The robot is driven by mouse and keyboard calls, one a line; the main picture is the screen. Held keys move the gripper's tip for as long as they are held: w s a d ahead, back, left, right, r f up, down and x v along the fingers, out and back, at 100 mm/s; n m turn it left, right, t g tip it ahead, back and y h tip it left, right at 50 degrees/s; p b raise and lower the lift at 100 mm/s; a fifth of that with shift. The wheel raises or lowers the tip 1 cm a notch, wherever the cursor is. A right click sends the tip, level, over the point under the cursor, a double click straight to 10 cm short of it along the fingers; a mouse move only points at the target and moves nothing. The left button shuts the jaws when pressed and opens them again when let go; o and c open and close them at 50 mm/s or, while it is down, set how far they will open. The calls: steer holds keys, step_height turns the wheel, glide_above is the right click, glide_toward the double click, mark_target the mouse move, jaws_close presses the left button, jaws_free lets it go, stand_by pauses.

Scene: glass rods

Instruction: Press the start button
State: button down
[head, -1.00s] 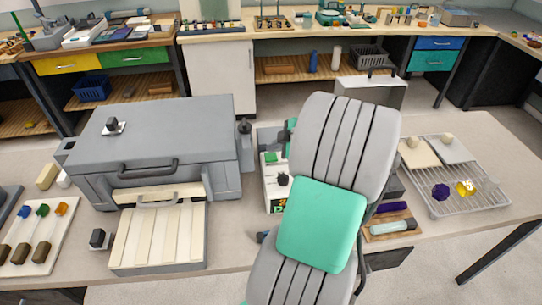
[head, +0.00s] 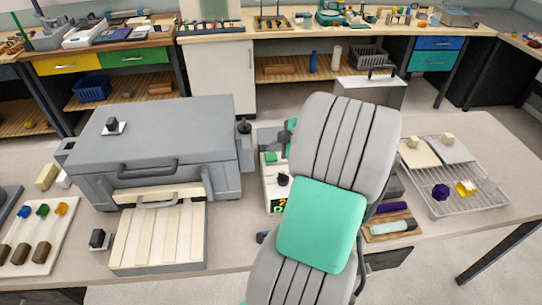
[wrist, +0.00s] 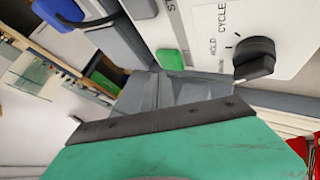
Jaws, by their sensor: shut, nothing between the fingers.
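The start button (head: 271,158) is a green block on the top of a white control box (head: 270,192). In the wrist view the green button (wrist: 169,61) sits beside a partly cut-off label starting with "S". My gripper (wrist: 163,83) is shut and empty, its grey fingertips right at the button's near edge. I cannot tell whether they touch it. In the head view my arm hides part of the gripper (head: 271,138), which is just behind the button.
A black knob (wrist: 254,58) marked "HOLD" and "CYCLE" is close to the button. A grey furnace-like box (head: 160,140) stands left of the control box. A wire rack (head: 460,200) lies at the right.

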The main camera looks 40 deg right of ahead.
mark_target(274, 157)
stand_by(0.3)
steer(key=shift+f+b, duration=0.5)
steer(key=shift+b, duration=0.3)
steer(key=shift+f+b, duration=0.45)
steer(key=shift+b, duration=0.2)
stand_by(0.3)
steer(key=shift+r, duration=0.1)
steer(key=shift+r+p, duration=0.3)
steer(key=shift+r, duration=0.55)
steer(key=shift+r+p, duration=1.15)
steer(key=shift+r, duration=1.4)
